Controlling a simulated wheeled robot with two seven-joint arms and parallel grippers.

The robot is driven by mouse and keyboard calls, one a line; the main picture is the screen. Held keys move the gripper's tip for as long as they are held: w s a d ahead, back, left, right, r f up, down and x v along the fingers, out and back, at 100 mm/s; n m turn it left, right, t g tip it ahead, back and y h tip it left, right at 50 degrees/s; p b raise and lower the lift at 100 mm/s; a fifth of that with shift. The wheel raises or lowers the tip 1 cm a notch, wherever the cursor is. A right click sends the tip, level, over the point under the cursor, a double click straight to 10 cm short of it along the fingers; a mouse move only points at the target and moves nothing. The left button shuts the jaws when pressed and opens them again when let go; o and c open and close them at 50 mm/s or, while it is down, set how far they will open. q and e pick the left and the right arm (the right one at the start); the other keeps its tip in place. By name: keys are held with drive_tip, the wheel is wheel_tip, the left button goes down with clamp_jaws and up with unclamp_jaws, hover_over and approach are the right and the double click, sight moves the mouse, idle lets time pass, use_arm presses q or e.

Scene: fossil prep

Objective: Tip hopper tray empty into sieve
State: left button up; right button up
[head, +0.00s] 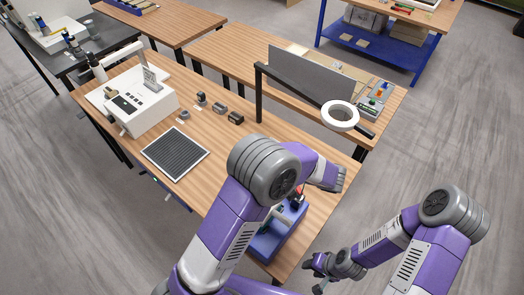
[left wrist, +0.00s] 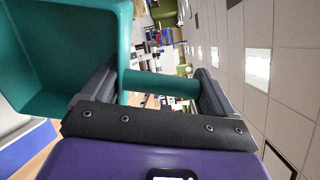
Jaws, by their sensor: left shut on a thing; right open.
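A teal tray with high walls (left wrist: 65,45) fills the upper left of the left wrist view. My left gripper (left wrist: 160,84) is shut on its teal bar-like handle, which runs between the two fingers. The tray's contents are out of sight. In the head view my left arm hides its own gripper and most or all of the tray. A flat dark grid in a pale frame (head: 175,152) lies on the wooden bench, left of my left arm; I cannot tell if it is the sieve. My right gripper (head: 318,268) is open and empty, off the bench's near right edge.
A blue box (head: 266,245) sits at the bench's near end, partly behind my left arm. A white machine (head: 140,97) stands at the left, with small dark parts (head: 218,108) beside it. A white ring on a black arm (head: 340,116) overhangs the far right side.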

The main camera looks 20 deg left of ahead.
use_arm(q)
drive_tip(key=a+f+h+b, duration=0.1)
drive_tip(key=a+h+b, duration=0.1)
drive_tip(key=a+h, duration=0.75)
drive_tip(key=a+f+h+p, duration=0.2)
drive_tip(key=a+f+h, duration=0.4)
drive_tip(key=f+h, duration=0.2)
drive_tip(key=shift+a+f+p, duration=0.2)
drive_tip(key=shift+f+p, duration=0.15)
drive_tip(key=shift+f, duration=0.05)
drive_tip(key=shift+h, duration=0.25)
